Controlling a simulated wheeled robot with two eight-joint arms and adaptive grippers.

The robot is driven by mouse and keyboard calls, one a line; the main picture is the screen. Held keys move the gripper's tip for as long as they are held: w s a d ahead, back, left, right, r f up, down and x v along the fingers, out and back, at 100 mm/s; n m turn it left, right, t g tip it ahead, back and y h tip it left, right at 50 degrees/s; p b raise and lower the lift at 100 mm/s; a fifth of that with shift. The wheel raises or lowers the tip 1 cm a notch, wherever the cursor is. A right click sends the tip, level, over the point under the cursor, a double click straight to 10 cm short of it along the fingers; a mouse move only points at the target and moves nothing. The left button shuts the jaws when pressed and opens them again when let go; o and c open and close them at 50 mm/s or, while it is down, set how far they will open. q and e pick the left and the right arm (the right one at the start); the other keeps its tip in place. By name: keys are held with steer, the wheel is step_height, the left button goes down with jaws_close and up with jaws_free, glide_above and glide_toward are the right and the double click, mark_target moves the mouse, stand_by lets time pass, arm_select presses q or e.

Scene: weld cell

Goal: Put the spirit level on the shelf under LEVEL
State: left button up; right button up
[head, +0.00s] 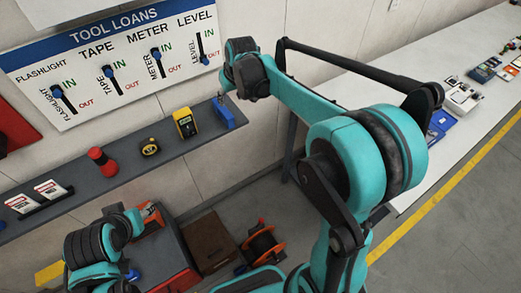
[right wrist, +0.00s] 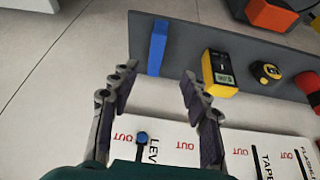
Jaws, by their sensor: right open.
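The blue spirit level (head: 223,114) is at the right end of the grey shelf (head: 140,157), below the LEVEL column of the board. In the right wrist view the level (right wrist: 157,47) rests on the shelf, just beyond my right fingertips and roughly in line with the gap between them. My right gripper (right wrist: 157,80) is open and empty, with no visible contact on the level. In the head view my right wrist is in front of the board's right edge. My left arm is at the lower left, and its gripper cannot be made out.
On the shelf stand a yellow meter (head: 185,122), a tape measure (head: 150,147) and a red flashlight (head: 101,161). The TOOL LOANS board (head: 120,60) hangs above; its LEVEL knob (head: 204,60) is at OUT, the others nearer IN. A long white table (head: 430,75) is at right.

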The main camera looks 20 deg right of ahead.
steer(key=s+r, duration=0.3)
steer(key=s, duration=1)
steer(key=s+f+m+t, duration=0.1)
steer(key=s+f, duration=0.1)
steer(key=s, duration=0.5)
steer(key=s+d+f+t, duration=0.1)
steer(key=s+f, duration=0.2)
steer(key=s, duration=0.5)
steer(key=shift+s+m+h, duration=0.3)
steer(key=shift+m, duration=0.1)
steer(key=shift+d+f, duration=0.1)
steer(key=shift+f, duration=0.05)
step_height(320, 180, down, 13)
steer(key=b, duration=1.3)
